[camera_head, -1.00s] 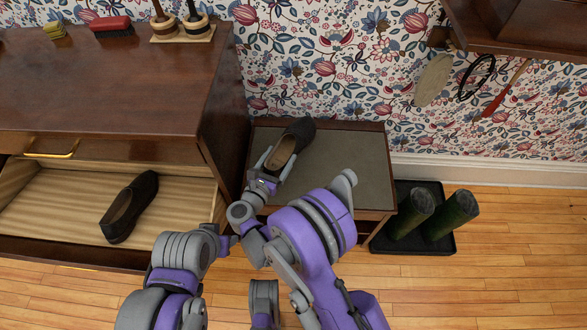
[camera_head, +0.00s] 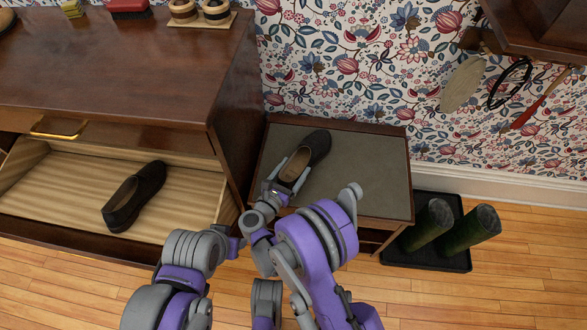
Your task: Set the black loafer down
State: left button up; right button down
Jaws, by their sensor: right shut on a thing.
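A black loafer (camera_head: 318,147) with a brown insole is at the left part of the grey-topped bench (camera_head: 367,176), toe toward the wall. My right gripper (camera_head: 291,174) is shut on its heel end, with one finger on each side. I cannot tell whether the sole touches the bench top or is slightly above it. A second black loafer (camera_head: 134,196) lies in the open drawer (camera_head: 62,202) at the left.
The dark wooden dresser (camera_head: 120,62) stands close to the bench's left side. A black tray (camera_head: 452,260) with green boots (camera_head: 470,228) is on the floor at the right. The right part of the bench top is clear. A wall shelf (camera_head: 540,30) overhangs at the upper right.

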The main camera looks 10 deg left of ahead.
grip_release()
jog(key=shift+s+a+r, duration=0.15)
jog(key=shift+s, duration=0.2)
jog(key=p+v, duration=0.1)
jog(key=v, duration=1)
jog(key=shift+p, duration=0.35)
jog(key=shift+s, duration=0.15)
